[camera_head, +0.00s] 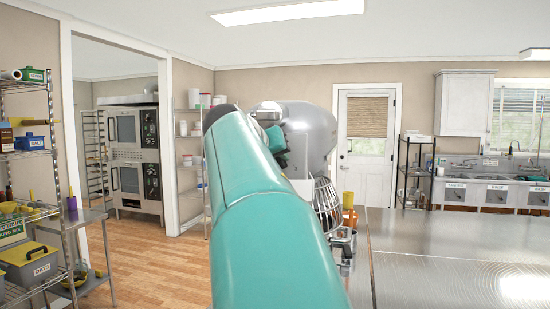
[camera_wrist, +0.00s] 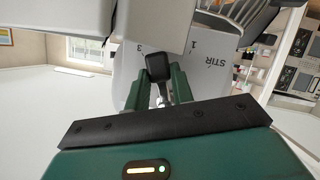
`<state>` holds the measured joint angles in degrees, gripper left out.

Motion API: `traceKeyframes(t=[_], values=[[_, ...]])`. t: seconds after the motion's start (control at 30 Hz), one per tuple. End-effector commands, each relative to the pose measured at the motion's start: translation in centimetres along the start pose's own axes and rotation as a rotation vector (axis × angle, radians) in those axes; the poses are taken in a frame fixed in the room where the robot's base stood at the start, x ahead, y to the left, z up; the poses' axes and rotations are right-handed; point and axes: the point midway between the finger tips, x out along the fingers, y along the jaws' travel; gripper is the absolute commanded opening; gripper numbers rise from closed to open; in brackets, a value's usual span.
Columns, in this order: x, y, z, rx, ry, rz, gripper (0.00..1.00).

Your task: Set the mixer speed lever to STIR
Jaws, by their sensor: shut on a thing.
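The grey mixer (camera_head: 313,132) stands beyond my teal arm in the head view, its lower part partly hidden by the arm. In the wrist view, its pale housing (camera_wrist: 203,82) fills the centre and carries the labels STIR, 1 and 3. The speed lever has a black knob (camera_wrist: 158,66) on a thin metal rod. The knob appears between the printed 3 and 1, with STIR further right. My gripper (camera_wrist: 158,84) has its green fingers on either side of the lever, shut on it. The exact contact is hard to see.
A steel table (camera_head: 460,250) extends to the right of the mixer. Shelves with boxes (camera_head: 30,190) stand at left, and double ovens (camera_head: 135,155) stand behind the doorway. Open wooden floor lies at left. A wire bowl guard (camera_head: 327,203) is close beside my arm.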

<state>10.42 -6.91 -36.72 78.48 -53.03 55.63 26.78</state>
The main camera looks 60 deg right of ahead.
Motion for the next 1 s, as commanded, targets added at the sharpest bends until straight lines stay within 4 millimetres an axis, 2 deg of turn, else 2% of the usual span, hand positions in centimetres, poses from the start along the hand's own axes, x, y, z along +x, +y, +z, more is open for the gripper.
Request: traceKeyframes(t=[0.47, 1.0], values=[[0.0, -0.2, 0.0, 0.086, -0.001, -0.034, 0.0], [-0.3, -1.8, -0.5, 0.508, 0.001, -0.208, 0.0]])
